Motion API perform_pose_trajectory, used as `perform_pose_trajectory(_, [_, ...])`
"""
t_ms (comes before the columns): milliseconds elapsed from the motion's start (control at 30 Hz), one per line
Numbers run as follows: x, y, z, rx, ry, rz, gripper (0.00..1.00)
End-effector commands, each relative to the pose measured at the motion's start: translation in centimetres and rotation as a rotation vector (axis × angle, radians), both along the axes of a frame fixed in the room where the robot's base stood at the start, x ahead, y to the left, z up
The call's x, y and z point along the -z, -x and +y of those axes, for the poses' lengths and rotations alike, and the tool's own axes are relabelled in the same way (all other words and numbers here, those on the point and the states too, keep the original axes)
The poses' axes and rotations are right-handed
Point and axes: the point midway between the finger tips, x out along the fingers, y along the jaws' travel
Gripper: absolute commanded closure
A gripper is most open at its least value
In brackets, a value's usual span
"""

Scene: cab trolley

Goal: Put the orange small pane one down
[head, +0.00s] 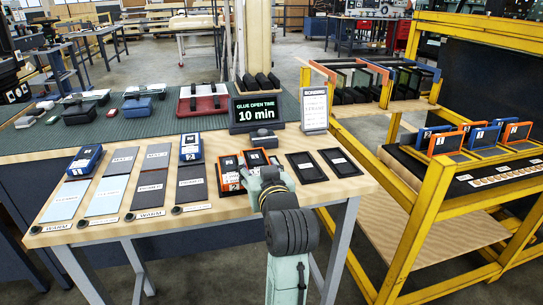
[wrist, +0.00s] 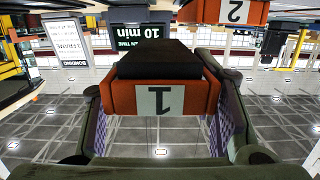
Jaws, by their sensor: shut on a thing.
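The orange small pane one (wrist: 160,98), with a white "1" label and a dark slab on it, is between the fingers of my gripper (wrist: 160,130) in the wrist view. The fingers are shut on its two sides. In the head view my gripper (head: 268,182) is over the front of the wooden table, and the pane (head: 256,157) shows just beyond it. The hand hides part of it, and I cannot tell whether it touches the table. An orange pane marked 2 (head: 230,178) stands just to its left; it also shows in the wrist view (wrist: 236,12).
Two dark pads (head: 306,167) lie to the right of my gripper. Blue panes (head: 85,160), grey plates and light plates lie to the left. A "GLUE OPEN TIME 10 min" display (head: 257,113) and a bonding sign (head: 315,110) stand behind. A yellow trolley (head: 425,225) stands at right.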

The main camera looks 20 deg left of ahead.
Motion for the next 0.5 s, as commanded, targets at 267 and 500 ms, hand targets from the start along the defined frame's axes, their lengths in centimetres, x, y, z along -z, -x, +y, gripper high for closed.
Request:
perform_pose_trajectory(267, [0.5, -6.2, -0.2, 0.000, -0.001, 0.000, 0.84])
perform_pose_trajectory(500, [1.1, -7.7, -0.2, -0.002, 0.000, 0.000, 0.84])
